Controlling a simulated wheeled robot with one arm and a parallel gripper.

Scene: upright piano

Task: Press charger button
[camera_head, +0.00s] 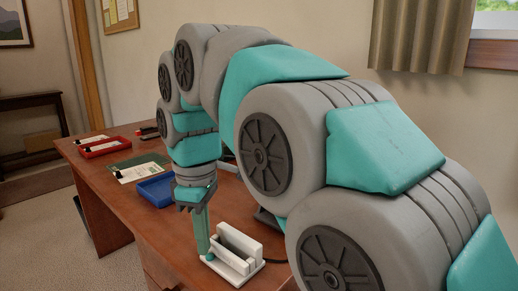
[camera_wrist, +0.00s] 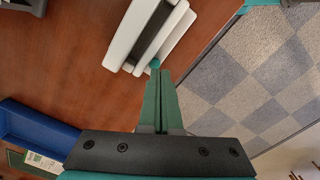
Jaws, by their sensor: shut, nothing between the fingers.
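The white charger (camera_head: 240,262) stands on the brown desk, with two upright walls and a slot between them. In the wrist view the charger (camera_wrist: 133,28) is at the top, just beyond the fingertips. A small round teal button (camera_wrist: 155,64) shows at its near end. My gripper (camera_head: 204,250) points down beside the charger's left end, and its green fingers are shut with nothing between them. In the wrist view the fingertips of my gripper (camera_wrist: 161,74) are right by the button. I cannot tell whether they touch it.
A blue tray (camera_head: 156,190), a green mat (camera_head: 128,168) with a white card, and red trays (camera_head: 103,146) lie farther back on the desk (camera_head: 128,222). The blue tray (camera_wrist: 38,130) is at the left in the wrist view. The desk edge and checkered floor (camera_wrist: 270,80) are at the right.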

